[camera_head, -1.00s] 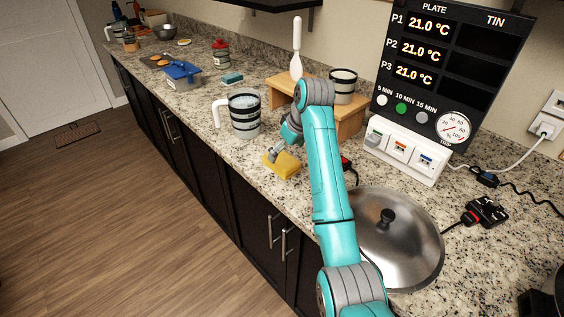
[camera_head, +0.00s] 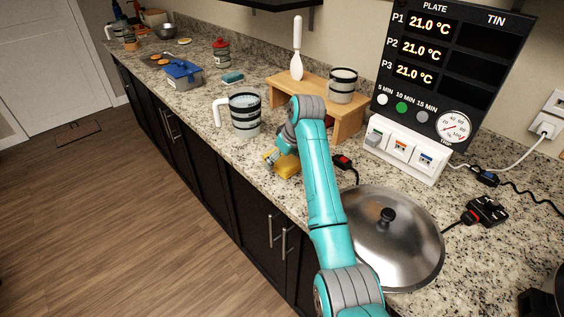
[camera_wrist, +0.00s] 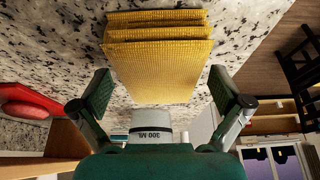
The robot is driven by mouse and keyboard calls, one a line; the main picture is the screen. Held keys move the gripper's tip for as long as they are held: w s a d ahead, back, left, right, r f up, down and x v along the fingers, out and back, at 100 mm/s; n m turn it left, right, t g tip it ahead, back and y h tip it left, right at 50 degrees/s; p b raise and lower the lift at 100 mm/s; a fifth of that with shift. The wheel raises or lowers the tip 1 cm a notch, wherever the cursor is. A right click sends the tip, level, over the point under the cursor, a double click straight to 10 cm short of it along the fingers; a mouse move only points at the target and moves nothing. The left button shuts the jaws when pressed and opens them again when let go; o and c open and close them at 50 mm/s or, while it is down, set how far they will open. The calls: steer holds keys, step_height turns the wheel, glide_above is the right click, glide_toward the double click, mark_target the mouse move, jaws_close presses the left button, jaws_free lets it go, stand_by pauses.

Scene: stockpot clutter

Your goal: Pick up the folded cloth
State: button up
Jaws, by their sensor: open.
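The folded cloth is yellow with layered folds. In the wrist view the folded cloth (camera_wrist: 160,62) lies on the speckled counter, between and just beyond the two fingertips of my gripper (camera_wrist: 163,92). The fingers are spread wide, one on each side of the cloth, with a visible gap on both sides. In the head view the folded cloth (camera_head: 287,167) shows near the counter's front edge, partly hidden by my arm and gripper (camera_head: 272,157).
A striped jug (camera_head: 245,115) stands behind the cloth. A wooden stand (camera_head: 349,124) holding a striped cup (camera_head: 342,86) is to the right. A red switch (camera_head: 342,161) with a cable lies nearby. A steel lid (camera_head: 405,250) covers the counter nearer me.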

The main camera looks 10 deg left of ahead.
steer(key=shift+f, duration=0.25)
stand_by(0.3)
steer(key=c, duration=1.2)
